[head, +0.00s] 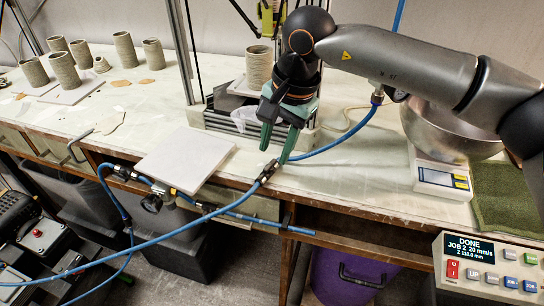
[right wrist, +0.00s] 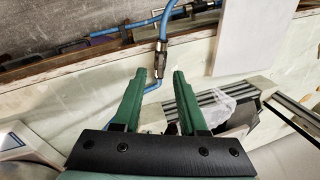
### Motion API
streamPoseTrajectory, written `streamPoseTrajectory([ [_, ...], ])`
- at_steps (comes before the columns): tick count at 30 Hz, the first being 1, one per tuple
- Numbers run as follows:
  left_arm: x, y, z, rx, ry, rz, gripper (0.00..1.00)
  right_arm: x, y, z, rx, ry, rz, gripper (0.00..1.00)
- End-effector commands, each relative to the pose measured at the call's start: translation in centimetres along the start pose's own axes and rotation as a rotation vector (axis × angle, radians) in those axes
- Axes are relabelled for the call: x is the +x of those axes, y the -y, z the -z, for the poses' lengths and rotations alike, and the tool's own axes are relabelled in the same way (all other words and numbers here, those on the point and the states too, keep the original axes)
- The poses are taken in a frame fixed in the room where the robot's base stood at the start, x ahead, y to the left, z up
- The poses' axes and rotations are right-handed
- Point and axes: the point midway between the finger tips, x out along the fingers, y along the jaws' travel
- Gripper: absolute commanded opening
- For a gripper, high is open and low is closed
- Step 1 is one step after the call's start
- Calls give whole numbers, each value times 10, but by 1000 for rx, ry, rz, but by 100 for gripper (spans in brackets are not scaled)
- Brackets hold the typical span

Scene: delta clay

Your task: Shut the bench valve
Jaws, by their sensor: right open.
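My right gripper (head: 275,155) is open, its green fingers pointing down over the front edge of the bench. A dark metal inline fitting (head: 267,172) on the blue air hose is just beyond the fingertips. In the right wrist view this fitting (right wrist: 160,58) shows between and just past the fingertips (right wrist: 160,73); the fingers look apart from it. Farther left, along the bench front, a blue line carries a round black part (head: 152,203) and metal fittings. I cannot tell for sure which of these parts is the bench valve, or any handle position. My left gripper is out of view.
A pale square board (head: 185,159) overhangs the bench edge left of the gripper. A clay cylinder (head: 259,66) stands on the framed machine behind it. A metal bowl (head: 450,132) sits on a scale at right. A control box (head: 488,265) reads DONE.

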Motion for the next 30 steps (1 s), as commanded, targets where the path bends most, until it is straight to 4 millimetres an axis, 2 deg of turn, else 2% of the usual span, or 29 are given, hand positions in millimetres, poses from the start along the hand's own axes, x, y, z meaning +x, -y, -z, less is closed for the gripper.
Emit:
streamPoseTrajectory([
  [3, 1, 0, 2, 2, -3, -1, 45, 19, 0, -1, -1, 1, -1, 42],
  [7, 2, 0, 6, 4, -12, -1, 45, 31, 0, -1, -1, 1, 0, 42],
  [18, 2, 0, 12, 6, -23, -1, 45, 36, 0, 0, 0, 0, 1, 42],
  [27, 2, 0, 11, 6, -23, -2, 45, 36, 0, 0, 0, 1, 1, 8],
  [30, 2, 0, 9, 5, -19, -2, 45, 36, 0, 0, 0, 1, 1, 0],
])
